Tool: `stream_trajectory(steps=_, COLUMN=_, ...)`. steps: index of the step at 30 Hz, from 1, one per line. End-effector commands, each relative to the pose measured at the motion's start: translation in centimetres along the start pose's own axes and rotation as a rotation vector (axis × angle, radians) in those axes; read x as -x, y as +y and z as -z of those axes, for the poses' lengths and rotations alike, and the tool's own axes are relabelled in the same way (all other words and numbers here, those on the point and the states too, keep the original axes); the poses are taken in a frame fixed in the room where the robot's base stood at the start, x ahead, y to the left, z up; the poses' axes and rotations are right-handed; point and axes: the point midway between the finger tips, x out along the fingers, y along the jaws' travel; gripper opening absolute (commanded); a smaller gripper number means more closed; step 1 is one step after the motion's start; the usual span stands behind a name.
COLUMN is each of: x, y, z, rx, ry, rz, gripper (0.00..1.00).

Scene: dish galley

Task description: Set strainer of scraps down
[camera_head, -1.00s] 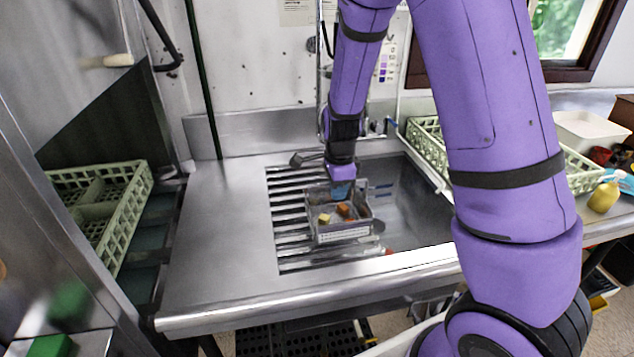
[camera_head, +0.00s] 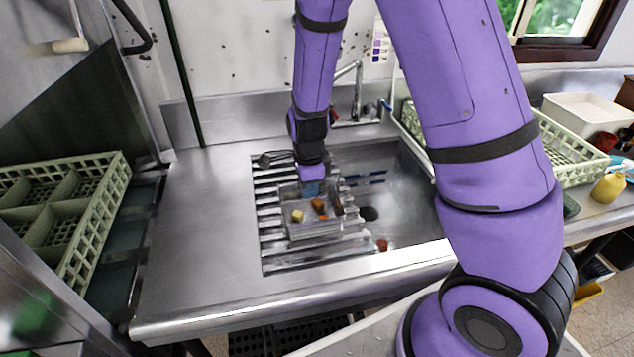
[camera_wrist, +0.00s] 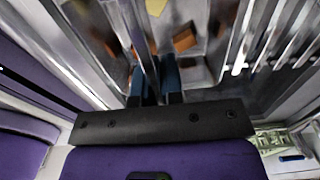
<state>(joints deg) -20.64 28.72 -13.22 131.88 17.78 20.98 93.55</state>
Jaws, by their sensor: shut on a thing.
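The strainer (camera_head: 315,229) is a small clear or metal box with orange, brown and yellow scraps (camera_head: 318,206) in it. It is over the slatted rack (camera_head: 272,220) on the left side of the sink; I cannot tell whether it touches the slats. My gripper (camera_head: 311,188) is at the strainer's far wall. In the wrist view, the blue fingers (camera_wrist: 157,82) are shut on that wall, with scraps (camera_wrist: 184,39) beyond them.
The sink basin (camera_head: 400,205) is open to the right of the rack, with a small red piece (camera_head: 382,245) in it. A faucet (camera_head: 357,90) stands behind. Bare steel counter (camera_head: 200,220) lies to the left. Green dish racks stand at left (camera_head: 75,215) and right (camera_head: 565,150).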

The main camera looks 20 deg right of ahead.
Motion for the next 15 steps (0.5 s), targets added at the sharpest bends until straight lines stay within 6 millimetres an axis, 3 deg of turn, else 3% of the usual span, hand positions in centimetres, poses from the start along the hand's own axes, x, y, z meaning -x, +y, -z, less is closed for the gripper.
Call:
stream_trajectory(steps=10, x=-0.25, y=0.01, z=-0.04, rx=0.0, ry=0.0, rz=0.0, gripper=0.0)
stream_trajectory(steps=12, x=-0.25, y=0.01, z=-0.04, rx=0.0, ry=-0.001, rz=0.0, gripper=0.2)
stream_trajectory(steps=14, x=-0.25, y=0.01, z=-0.04, rx=0.0, ry=0.0, rz=0.0, gripper=0.34)
stream_trajectory(steps=15, x=-0.25, y=0.01, z=-0.03, rx=0.0, ry=0.0, rz=0.0, gripper=0.34)
